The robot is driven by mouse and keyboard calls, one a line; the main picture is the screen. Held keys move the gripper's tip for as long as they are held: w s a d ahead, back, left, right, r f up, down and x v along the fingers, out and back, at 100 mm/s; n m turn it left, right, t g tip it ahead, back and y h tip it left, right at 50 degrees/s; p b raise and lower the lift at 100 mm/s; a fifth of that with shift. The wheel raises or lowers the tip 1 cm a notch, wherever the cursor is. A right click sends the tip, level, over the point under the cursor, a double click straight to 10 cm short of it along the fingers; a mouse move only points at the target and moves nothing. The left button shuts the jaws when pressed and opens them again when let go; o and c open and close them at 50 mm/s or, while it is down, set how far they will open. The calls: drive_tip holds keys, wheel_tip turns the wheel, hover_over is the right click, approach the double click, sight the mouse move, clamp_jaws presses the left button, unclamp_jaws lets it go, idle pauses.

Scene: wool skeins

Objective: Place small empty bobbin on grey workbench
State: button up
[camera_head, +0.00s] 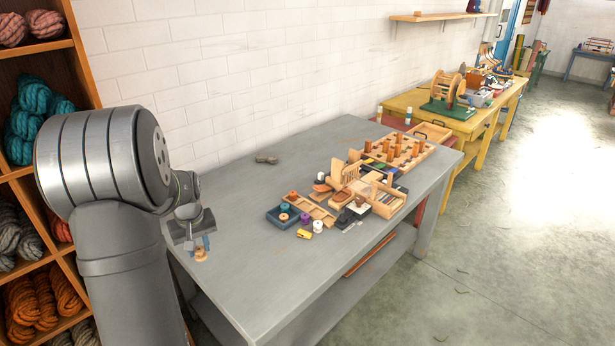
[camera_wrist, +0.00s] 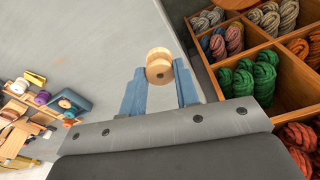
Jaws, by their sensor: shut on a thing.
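The small empty bobbin (camera_wrist: 158,66) is pale wood with no thread on it. It sits between the blue fingertips of my gripper (camera_wrist: 160,88) in the wrist view. In the head view the bobbin (camera_head: 200,254) shows just below my gripper (camera_head: 197,243), at the left end of the grey workbench (camera_head: 262,258). My gripper is shut on the bobbin. I cannot tell whether the bobbin touches the bench top or hangs a little above it. The bench surface also shows behind the bobbin in the wrist view (camera_wrist: 100,40).
A blue tray (camera_head: 281,219) with spools, a purple spool (camera_head: 305,220), a white spool (camera_head: 317,226) and wooden holders crowd the bench's middle and far part. A small grey item (camera_head: 266,160) lies near the wall. Wool shelves (camera_head: 77,70) stand at the left. The bench's near part is clear.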

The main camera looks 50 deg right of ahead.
drive_tip(key=s+d+m, duration=0.4)
drive_tip(key=s+d, duration=0.7)
drive_tip(key=s, duration=0.1)
hover_over(230, 274)
drive_tip(key=f, duration=0.7)
drive_tip(key=shift+s+a+f, duration=0.1)
drive_tip(key=shift+s+a, duration=0.05)
drive_tip(key=shift+s, duration=0.2)
drive_tip(key=shift+f, duration=2)
drive_tip(key=o, duration=0.5)
drive_tip(key=shift+f, duration=0.15)
drive_tip(key=o, duration=0.4)
